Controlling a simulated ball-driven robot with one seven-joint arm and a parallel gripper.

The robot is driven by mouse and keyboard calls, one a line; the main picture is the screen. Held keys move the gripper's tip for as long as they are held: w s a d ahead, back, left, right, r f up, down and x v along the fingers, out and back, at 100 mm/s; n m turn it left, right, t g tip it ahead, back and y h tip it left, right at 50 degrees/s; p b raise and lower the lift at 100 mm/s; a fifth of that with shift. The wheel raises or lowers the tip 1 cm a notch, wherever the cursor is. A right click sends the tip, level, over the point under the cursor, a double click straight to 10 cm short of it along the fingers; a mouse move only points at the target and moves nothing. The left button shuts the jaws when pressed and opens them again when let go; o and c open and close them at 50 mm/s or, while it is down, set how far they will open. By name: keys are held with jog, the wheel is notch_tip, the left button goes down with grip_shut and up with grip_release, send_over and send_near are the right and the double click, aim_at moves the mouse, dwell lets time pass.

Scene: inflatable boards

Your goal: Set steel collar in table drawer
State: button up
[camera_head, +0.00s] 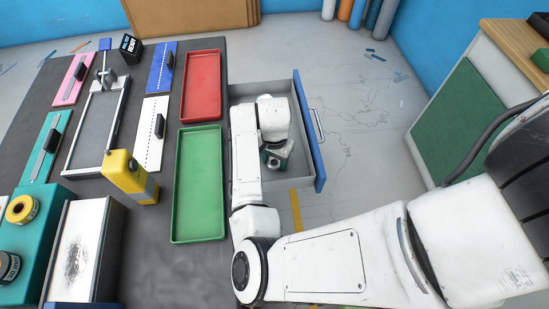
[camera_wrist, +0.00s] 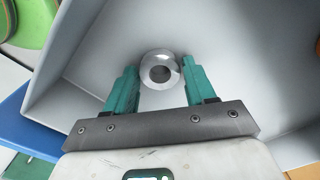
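The steel collar (camera_wrist: 160,69) is a shiny ring with a dark hole, between the two teal fingertips of my gripper (camera_wrist: 160,75) in the wrist view. Both fingertips appear to touch its sides, so my gripper looks shut on it. The grey table drawer (camera_head: 298,108) is pulled open, with a blue front (camera_head: 310,135). My gripper reaches down inside the drawer, and the collar is over the drawer floor (camera_wrist: 245,65). I cannot tell whether the collar touches the floor. My arm hides much of the drawer in the head view.
A red tray (camera_head: 201,86) and a green tray (camera_head: 199,185) lie on the dark table beside the drawer. A cabinet with a green door (camera_head: 463,122) stands right.

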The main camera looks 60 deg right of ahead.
aim_at(275, 164)
jog(key=shift+o, duration=1.4)
notch_tip(275, 164, up, 12)
jog(key=s+d+r+n+t+h, duration=0.2)
jog(key=d+r+n+h, duration=0.3)
jog(key=d+n, duration=0.3)
jog(key=s+a+f+n+y, duration=0.1)
jog(key=s+a+f+n, duration=0.2)
jog(key=a, duration=0.3)
jog(key=s+a+f+n+y, duration=0.2)
jog(key=s+a+f+n, duration=0.1)
jog(key=a, duration=0.3)
jog(key=s+a+f+n+g+y, duration=0.1)
jog(key=s+a+f+n, duration=0.1)
jog(key=s+a+f, duration=0.2)
jog(key=s+a, duration=0.1)
jog(key=a, duration=0.2)
jog(key=shift+s+f+n+y+p, duration=0.3)
jog(key=shift+s+f+n+y, duration=0.05)
jog(key=shift+n+y, duration=0.05)
